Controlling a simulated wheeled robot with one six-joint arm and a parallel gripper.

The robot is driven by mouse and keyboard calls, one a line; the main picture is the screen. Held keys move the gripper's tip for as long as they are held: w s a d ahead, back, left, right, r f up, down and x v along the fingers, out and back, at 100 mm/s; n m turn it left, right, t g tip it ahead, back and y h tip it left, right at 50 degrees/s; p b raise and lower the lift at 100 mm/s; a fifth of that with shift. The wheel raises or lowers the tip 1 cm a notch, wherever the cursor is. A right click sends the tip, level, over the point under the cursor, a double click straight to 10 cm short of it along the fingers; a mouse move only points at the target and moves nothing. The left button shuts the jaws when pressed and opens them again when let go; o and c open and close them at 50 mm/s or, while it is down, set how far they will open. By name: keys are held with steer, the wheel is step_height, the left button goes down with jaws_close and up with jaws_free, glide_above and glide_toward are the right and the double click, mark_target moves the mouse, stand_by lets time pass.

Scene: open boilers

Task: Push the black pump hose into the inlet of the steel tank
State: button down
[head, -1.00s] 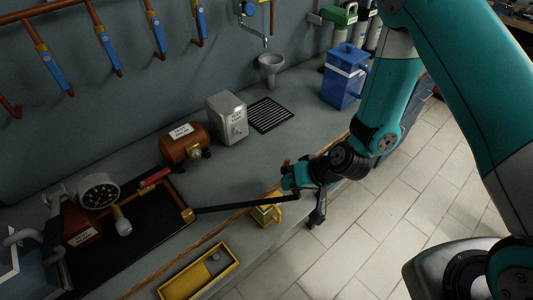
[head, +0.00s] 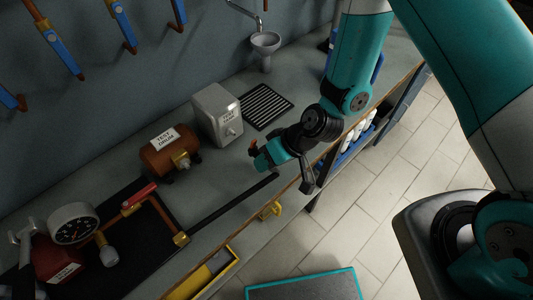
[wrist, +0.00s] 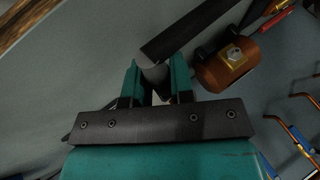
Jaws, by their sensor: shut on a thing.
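The black pump hose (head: 228,207) runs from a brass elbow on the black pump mat across the bench to my gripper (head: 262,160). In the wrist view my gripper (wrist: 155,82) is shut on the hose near its grey end; the hose (wrist: 185,32) extends up and right from the fingers. The steel tank (head: 214,112) is a grey box with a white label, standing at the back of the bench. A small round fitting (head: 231,133) on its front looks like the inlet. My gripper is right of and in front of the tank, apart from it.
A copper tank (head: 170,152) stands left of the steel tank. It also shows in the wrist view (wrist: 228,66). A black drain grate (head: 267,106) and a funnel (head: 265,48) lie behind. A yellow tray (head: 203,278) is at the front edge. Bare bench lies before the tank.

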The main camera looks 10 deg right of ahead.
mark_target(256, 148)
steer(key=shift+w+a, duration=0.7)
steer(key=shift+w, duration=0.25)
steer(key=shift+w+a, duration=0.7)
steer(key=shift+w, duration=0.2)
steer(key=shift+w+a+r+b, duration=0.1)
steer(key=shift+w+a+b, duration=0.1)
steer(key=shift+w+a, duration=0.3)
steer(key=shift+w+a+b, duration=0.15)
steer(key=shift+w+a, duration=0.1)
steer(key=shift+w, duration=0.35)
stand_by(1.5)
stand_by(0.9)
steer(key=c, duration=0.9)
jaws_free()
steer(key=shift+d+r, duration=0.1)
steer(key=shift+p+v, duration=1.35)
steer(key=shift+v, duration=1.05)
